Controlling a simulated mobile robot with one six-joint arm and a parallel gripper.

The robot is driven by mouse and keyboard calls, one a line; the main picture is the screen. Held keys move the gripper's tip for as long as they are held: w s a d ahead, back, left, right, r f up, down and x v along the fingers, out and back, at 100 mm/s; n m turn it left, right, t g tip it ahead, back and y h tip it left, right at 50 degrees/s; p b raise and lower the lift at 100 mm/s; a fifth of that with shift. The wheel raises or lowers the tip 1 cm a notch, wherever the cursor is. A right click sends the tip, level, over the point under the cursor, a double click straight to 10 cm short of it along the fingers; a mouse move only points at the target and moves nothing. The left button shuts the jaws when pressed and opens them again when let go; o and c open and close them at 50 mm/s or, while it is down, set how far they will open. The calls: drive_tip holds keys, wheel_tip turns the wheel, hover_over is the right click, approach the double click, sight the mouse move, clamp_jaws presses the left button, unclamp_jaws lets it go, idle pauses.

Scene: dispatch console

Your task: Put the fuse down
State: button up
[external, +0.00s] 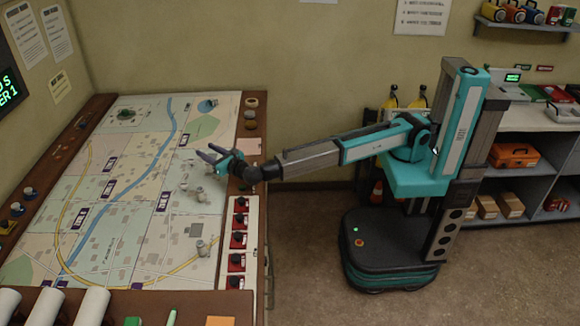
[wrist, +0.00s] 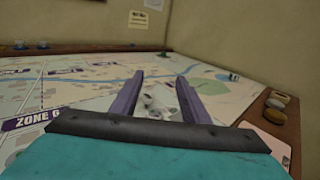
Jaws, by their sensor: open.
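My gripper (external: 209,153) is over the right side of the map table (external: 115,190), with its two purple fingers apart. In the wrist view the open gripper (wrist: 160,77) has a small pale, shiny object (wrist: 158,104) showing between and beyond its fingers. I cannot tell whether that object is the fuse. Small grey-white pieces stand on the map just below the gripper in the external view, one nearer piece (external: 200,194) and another further down (external: 202,247). No fuse can be told apart for sure, and nothing is clearly held.
A strip of red switches with black knobs (external: 238,240) runs along the table's right edge. White rolls (external: 92,306) lie at the near edge. Round knobs (external: 250,113) sit at the far right corner. Much of the map's left side is clear.

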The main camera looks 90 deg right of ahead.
sight(209, 167)
idle(0.3)
drive_tip(key=shift+s+a+r+b, duration=0.8)
drive_tip(key=shift+s+r+b, duration=0.1)
drive_tip(key=shift+b, duration=0.3)
wheel_tip(209, 167, down, 8)
drive_tip(key=shift+r, duration=0.15)
drive_tip(key=shift+w+d, duration=0.45)
